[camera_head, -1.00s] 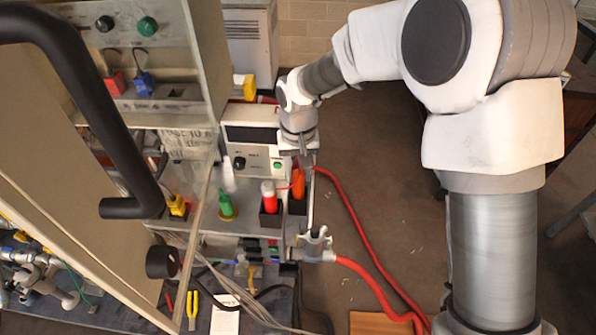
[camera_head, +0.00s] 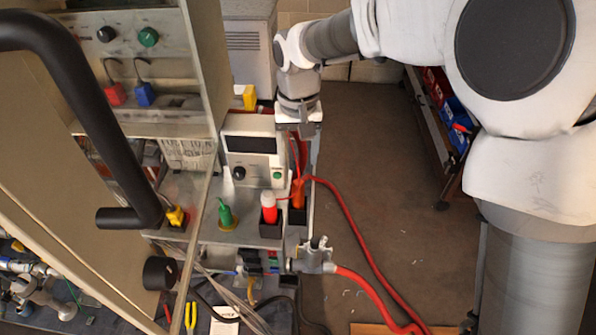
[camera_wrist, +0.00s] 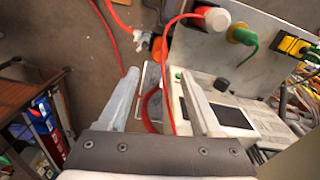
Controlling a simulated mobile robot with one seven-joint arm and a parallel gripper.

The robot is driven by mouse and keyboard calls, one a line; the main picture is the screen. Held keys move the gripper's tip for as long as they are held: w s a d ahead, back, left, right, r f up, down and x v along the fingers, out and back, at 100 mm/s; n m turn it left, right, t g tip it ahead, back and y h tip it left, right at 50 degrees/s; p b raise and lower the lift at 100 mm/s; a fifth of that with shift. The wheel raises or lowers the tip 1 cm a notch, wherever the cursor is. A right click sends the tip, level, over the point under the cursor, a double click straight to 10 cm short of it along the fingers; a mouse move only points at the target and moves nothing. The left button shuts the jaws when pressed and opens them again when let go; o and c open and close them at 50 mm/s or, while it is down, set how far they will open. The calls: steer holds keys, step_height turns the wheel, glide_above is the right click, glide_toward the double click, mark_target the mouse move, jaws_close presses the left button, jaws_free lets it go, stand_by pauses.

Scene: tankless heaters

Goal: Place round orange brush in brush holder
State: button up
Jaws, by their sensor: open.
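The orange brush (camera_head: 298,192) stands upright in the right-hand black square holder (camera_head: 297,216), at the right end of the metal bench. Its lower part is hidden by the holder. In the wrist view the round orange brush (camera_wrist: 159,50) shows end-on beyond the fingers. My gripper (camera_head: 298,134) is behind the brush, beside the white instrument box, and apart from the brush. In the wrist view its two pale fingers are spread wide with nothing gripped between them (camera_wrist: 160,76).
A red bottle with a white top (camera_head: 269,206) stands in the neighbouring black holder. A green bottle (camera_head: 225,214) is further left. The white instrument box (camera_head: 252,150) stands close to my gripper. A red hose (camera_head: 345,215) runs down the right side. Open floor lies right of the bench.

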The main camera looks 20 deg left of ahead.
steer(key=shift+r, duration=1.45)
steer(key=shift+d, duration=0.1)
steer(key=s+d+r+m+t, duration=0.15)
steer(key=d+r, duration=0.35)
steer(key=d, duration=0.5)
steer(key=s+d+r+m+t, duration=0.15)
steer(key=d+r, duration=0.25)
steer(key=d, duration=0.6)
steer(key=s+d+m+t, duration=0.2)
steer(key=s+d, duration=1)
steer(key=d, duration=0.1)
steer(key=shift+d+f, duration=0.15)
steer(key=shift+f, duration=0.3)
